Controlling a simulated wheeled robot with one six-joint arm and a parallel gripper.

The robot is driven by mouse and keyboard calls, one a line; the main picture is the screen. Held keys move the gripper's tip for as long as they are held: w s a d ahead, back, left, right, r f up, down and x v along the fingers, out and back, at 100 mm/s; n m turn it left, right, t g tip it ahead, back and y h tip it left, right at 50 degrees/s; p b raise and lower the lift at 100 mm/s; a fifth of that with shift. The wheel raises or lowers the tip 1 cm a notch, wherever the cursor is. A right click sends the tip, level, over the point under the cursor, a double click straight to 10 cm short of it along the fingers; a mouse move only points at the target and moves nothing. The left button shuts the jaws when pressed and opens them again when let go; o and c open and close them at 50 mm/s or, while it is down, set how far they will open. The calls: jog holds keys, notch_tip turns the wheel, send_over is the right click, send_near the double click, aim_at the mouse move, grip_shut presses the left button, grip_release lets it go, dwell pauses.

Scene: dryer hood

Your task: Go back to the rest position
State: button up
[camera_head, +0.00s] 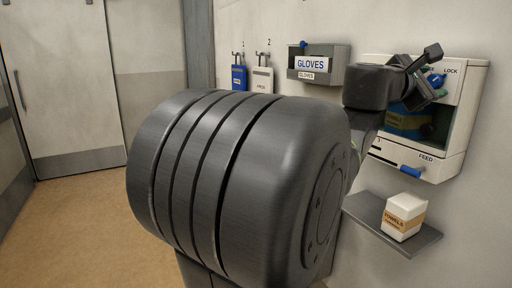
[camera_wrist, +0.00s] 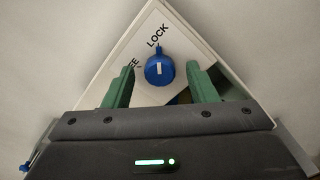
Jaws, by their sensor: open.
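My gripper (camera_head: 428,74) is raised in front of the upper part of a white wall dispenser (camera_head: 447,165). In the wrist view its two green fingers (camera_wrist: 162,88) are apart, one on each side of a round blue knob (camera_wrist: 160,70). I see no clear contact with the knob. The knob's white mark stands upright in that picture, in line with the word LOCK just above it. A word ending in "EE" is partly hidden by the left finger. The knob also shows in the head view (camera_head: 436,80), partly covered by the gripper.
A blue feed handle (camera_head: 411,171) sticks out low on the dispenser. Below, a shelf (camera_head: 429,240) holds a white towel pack (camera_head: 404,217). A grey glove box (camera_head: 330,75) and blue (camera_head: 239,78) and white (camera_head: 263,80) hanging tags are left. Floor at left is clear.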

jog(key=n+p, duration=0.2)
jog(key=n, duration=0.1)
jog(key=shift+r+p, duration=0.2)
jog(key=shift+p, duration=0.2)
jog(key=shift+f+n+p, duration=0.15)
jog(key=shift+n+p, duration=0.25)
jog(key=shift+n, duration=0.1)
jog(key=shift+f, duration=0.1)
